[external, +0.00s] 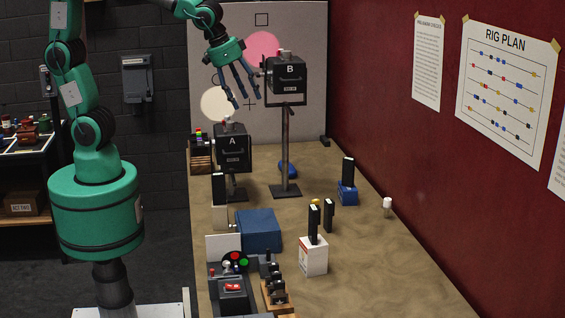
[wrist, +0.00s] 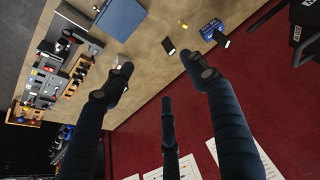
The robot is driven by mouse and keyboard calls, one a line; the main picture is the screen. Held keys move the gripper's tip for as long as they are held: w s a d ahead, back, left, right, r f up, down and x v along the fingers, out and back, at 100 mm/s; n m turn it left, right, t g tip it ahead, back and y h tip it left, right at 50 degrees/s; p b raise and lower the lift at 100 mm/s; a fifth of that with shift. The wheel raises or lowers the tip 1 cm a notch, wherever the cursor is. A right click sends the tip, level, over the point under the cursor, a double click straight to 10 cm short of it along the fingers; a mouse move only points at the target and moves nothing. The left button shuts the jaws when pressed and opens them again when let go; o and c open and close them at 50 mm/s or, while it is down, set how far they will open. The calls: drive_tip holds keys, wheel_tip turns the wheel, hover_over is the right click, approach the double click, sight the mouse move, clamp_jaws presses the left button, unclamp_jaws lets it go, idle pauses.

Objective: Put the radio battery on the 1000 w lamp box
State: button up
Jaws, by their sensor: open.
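Several black upright blocks look like batteries; I cannot tell which is the radio battery. One black block (external: 314,219) stands on a white box (external: 313,258) with small unreadable print. Another black block (external: 328,216) stands on the table just behind it. A third black block (external: 348,171) stands on a blue box (external: 347,195), which also shows in the wrist view (wrist: 208,27). Another black block (external: 218,188) stands on a pale box at left. I cannot read which box says 1000 W. My gripper (external: 246,101) is open and empty, high near lamps A and B.
Lamp A (external: 232,150) and lamp B (external: 287,75) stand at the table's back. A blue case (external: 258,231) and a control panel (external: 233,290) occupy the front left. The table's front right is clear, beside the red wall.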

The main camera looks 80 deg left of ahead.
drive_tip(key=s+a, duration=0.4)
drive_tip(key=s, duration=0.3)
drive_tip(key=s+a+r, duration=0.1)
drive_tip(key=s+a, duration=0.3)
drive_tip(key=s, duration=0.4)
drive_tip(key=s+a+r+t, duration=0.1)
drive_tip(key=s+a, duration=0.4)
drive_tip(key=s, duration=0.2)
drive_tip(key=shift+s+r, duration=0.15)
drive_tip(key=shift+r, duration=0.1)
drive_tip(key=shift+f, duration=0.1)
wheel_tip(320, 180, down, 10)
drive_tip(key=b, duration=1)
drive_tip(key=shift+f+b, duration=0.25)
drive_tip(key=shift+b, duration=0.15)
